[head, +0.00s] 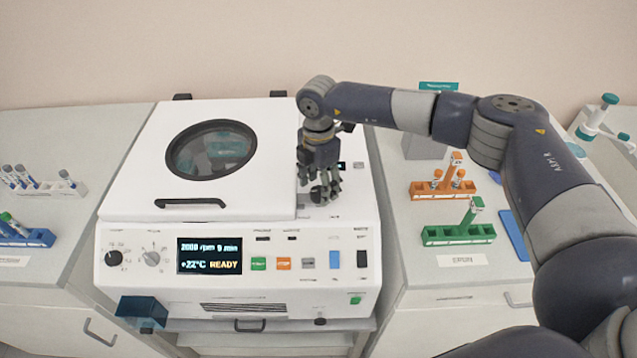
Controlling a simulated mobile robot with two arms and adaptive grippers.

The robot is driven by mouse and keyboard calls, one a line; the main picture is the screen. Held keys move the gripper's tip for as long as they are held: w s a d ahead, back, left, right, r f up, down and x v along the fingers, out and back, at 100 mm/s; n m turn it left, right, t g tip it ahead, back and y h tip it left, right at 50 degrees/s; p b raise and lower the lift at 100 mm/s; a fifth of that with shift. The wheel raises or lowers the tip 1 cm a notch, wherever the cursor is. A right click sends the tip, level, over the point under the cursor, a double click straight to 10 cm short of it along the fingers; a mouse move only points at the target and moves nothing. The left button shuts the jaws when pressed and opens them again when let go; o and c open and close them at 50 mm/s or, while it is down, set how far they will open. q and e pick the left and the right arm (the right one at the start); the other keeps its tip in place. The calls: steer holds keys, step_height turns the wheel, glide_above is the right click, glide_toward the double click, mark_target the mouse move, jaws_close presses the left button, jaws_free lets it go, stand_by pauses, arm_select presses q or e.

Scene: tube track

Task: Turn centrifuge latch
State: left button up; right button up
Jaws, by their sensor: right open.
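The white centrifuge (125,245) stands in the middle, its lid (150,135) shut, with a round dark window and a black handle bar at the lid's front. Its display (210,255) reads READY. My right gripper (320,192) is open and points down over the top panel to the right of the lid. A small dark knob, likely the latch, is at its fingertips; the fingers partly hide it, and I cannot tell whether they touch it. My left gripper is not in view.
An orange rack (425,191) and a green rack (450,236) with tubes stand on the right counter near my right arm. A blue rack (20,238) and a white rack (45,188) stand on the left counter. A pipette stand (598,120) is at the far right.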

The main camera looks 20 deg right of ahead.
steer(key=shift+f, duration=0.85)
steer(key=c, duration=1.1)
steer(key=shift+o, duration=0.2)
